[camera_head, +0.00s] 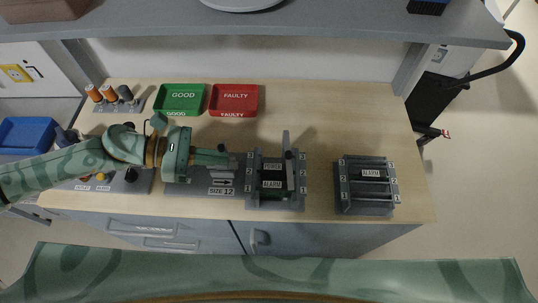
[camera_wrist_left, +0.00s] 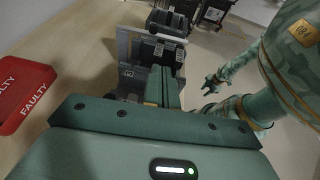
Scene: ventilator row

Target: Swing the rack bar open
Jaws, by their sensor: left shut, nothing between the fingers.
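The left rack (camera_head: 254,201) is a dark grey frame holding modules marked POWER and ALARM. A light grey bar (camera_head: 286,142) stands up at its back; I cannot tell how it is hinged. My left gripper (camera_head: 232,160) is shut and empty, at the left of this rack, with a visible gap to the bar. In the left wrist view the rack (camera_wrist_left: 160,50) lies beyond the fingers, and the gripper body hides part of it. My right gripper (camera_wrist_left: 210,83) shows small in that view, away from the racks; its opening is unclear.
A second rack (camera_head: 345,199) with an ALARM module stands to the right. A green GOOD tray (camera_head: 180,87) and a red FAULTY tray (camera_head: 234,88) sit behind. A grey shelf (camera_head: 330,27) overhangs the back. The table (camera_head: 325,120) is clear behind the racks.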

